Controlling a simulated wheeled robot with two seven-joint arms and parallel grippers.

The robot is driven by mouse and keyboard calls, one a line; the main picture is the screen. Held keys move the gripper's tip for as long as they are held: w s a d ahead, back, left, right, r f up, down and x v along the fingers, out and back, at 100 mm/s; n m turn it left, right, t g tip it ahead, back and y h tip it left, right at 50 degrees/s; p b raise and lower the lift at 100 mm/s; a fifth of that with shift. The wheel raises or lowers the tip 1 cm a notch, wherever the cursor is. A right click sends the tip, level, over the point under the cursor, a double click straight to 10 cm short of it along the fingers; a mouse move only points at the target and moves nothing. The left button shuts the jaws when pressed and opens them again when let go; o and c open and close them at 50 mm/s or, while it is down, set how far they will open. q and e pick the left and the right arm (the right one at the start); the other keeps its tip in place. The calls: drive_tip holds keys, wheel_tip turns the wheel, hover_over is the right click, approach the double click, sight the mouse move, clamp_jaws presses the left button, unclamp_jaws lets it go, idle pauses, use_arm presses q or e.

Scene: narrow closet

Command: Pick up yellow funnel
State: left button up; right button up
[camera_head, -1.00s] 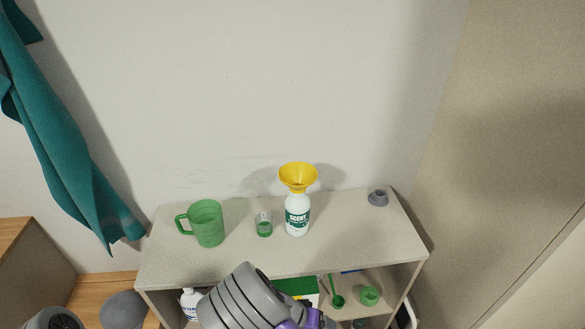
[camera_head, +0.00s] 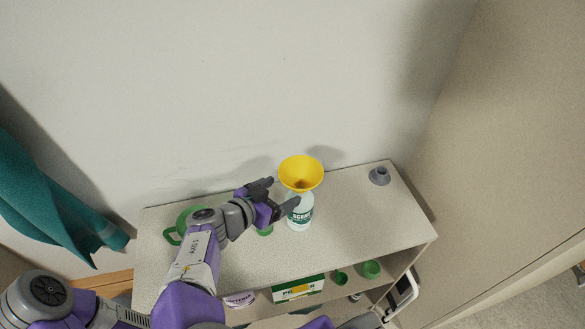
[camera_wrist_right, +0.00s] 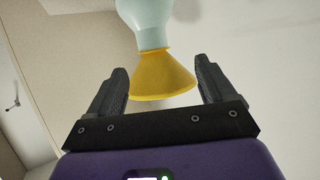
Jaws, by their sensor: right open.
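The yellow funnel (camera_head: 301,173) sits wide end up on the white spray-type "SCENT" bottle (camera_head: 300,217), which stands on the shelf top. My right gripper (camera_head: 285,192) is open and empty, just left of the funnel and bottle neck, with its fingertips pointing toward them. In the right wrist view the funnel (camera_wrist_right: 163,78) appears inverted between the two open fingers (camera_wrist_right: 160,72), with the pale bottle (camera_wrist_right: 147,20) above it in the picture. I see gaps beside the funnel, and no finger clearly touches it. My left gripper is not in view.
A green mug (camera_head: 172,235) and a small green-bottomed glass (camera_head: 265,232) stand left of the bottle, partly hidden by my right arm. A grey ring-shaped piece (camera_head: 379,176) lies at the right. The shelf top (camera_head: 365,220) is clear right of the bottle. A wall rises behind.

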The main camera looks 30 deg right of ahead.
sight(300, 182)
drive_tip(key=x, duration=0.4)
drive_tip(key=s+x, duration=0.1)
drive_tip(key=x, duration=0.1)
drive_tip(key=shift+d+f+b, duration=0.25)
drive_tip(key=shift+d+b, duration=0.05)
drive_tip(key=shift+w+r, duration=0.1)
drive_tip(key=c, duration=1.3)
